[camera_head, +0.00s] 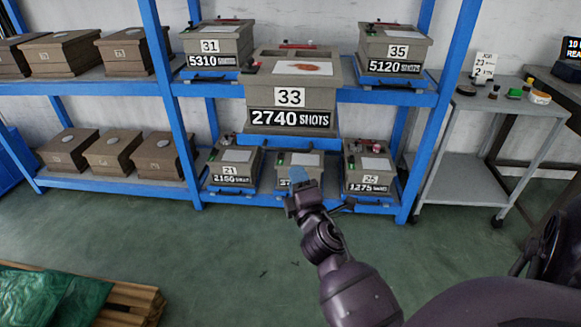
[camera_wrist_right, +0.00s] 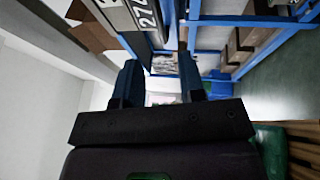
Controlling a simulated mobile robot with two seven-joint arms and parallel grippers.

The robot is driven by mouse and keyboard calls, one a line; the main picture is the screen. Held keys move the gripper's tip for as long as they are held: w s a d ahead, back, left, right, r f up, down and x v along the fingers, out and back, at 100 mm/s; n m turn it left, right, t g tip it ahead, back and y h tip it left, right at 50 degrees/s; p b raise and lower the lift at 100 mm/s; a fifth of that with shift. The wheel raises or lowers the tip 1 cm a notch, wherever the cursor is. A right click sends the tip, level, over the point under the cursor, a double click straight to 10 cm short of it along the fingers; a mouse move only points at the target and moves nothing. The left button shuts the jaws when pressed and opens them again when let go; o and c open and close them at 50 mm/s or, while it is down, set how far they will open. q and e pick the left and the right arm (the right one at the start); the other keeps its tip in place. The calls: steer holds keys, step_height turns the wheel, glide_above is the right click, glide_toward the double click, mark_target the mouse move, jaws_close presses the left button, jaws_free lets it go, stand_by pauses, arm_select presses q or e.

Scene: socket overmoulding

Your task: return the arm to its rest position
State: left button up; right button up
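My right arm (camera_head: 350,285) reaches up from the lower right in the head view. Its gripper (camera_head: 298,178) is in front of the lower shelf and overlaps the middle lower mould box (camera_head: 283,160). In the right wrist view the two dark blue fingers (camera_wrist_right: 160,85) stand apart with a gap between them. Nothing is seen held there. My left gripper is not in the head view.
Blue shelving (camera_head: 183,130) holds several numbered mould boxes. Box 33 (camera_head: 290,95) looks larger and nearer than its neighbours 31 and 35. A grey trolley (camera_head: 480,150) stands right. A pallet (camera_head: 135,300) with a green sheet lies lower left.

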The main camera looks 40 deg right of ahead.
arm_select(q)
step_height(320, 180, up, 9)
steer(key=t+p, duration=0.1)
steer(key=p, duration=1)
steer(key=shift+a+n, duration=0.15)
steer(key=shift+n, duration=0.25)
arm_select(e)
steer(key=s+a+f+m+g+y, duration=0.2)
steer(key=s+a+f+m, duration=0.1)
steer(key=s, duration=0.6)
steer(key=s+a+f+m+g+y, duration=0.2)
steer(key=s+a+m, duration=0.3)
steer(key=s, duration=0.5)
steer(key=s+a+f+m+g+y, duration=0.3)
steer(key=s+a+f+m+y, duration=0.1)
steer(key=s, duration=0.6)
steer(key=shift+a+m, duration=0.2)
steer(key=shift+m, duration=0.1)
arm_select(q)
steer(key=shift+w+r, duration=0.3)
arm_select(e)
steer(key=shift+s, duration=0.1)
steer(key=shift+s+d, duration=0.1)
